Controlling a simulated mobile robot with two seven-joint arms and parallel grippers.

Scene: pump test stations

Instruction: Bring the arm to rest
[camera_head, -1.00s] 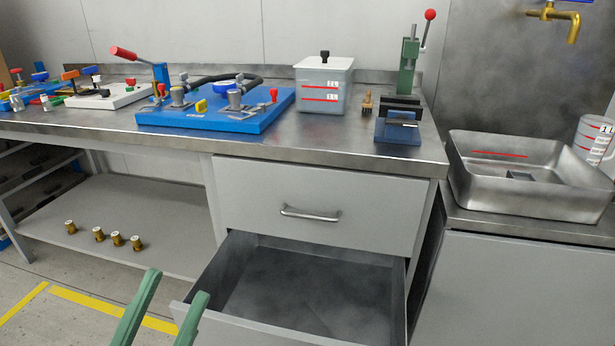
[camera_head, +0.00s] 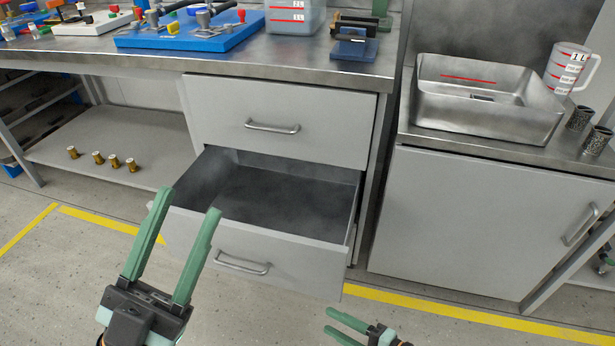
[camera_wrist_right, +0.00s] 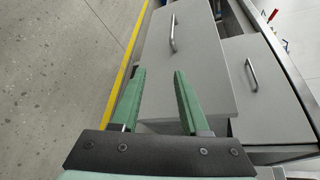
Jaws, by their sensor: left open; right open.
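My left gripper (camera_head: 181,240) is open and empty, its two green fingers pointing up in front of the open lower drawer (camera_head: 255,236). My right gripper (camera_head: 341,326) shows at the bottom edge of the head view, low over the floor and apart from the drawers. It also shows in the right wrist view (camera_wrist_right: 158,85), where its fingers are spread with nothing between them. In that view a grey drawer front (camera_wrist_right: 185,60) with its handle lies beyond the fingers.
The lower drawer stands pulled out and looks empty; the upper drawer (camera_head: 275,120) is shut. A steel basin (camera_head: 488,125) stands on the right cabinet (camera_head: 470,215). The floor (camera_head: 420,325) in front is free.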

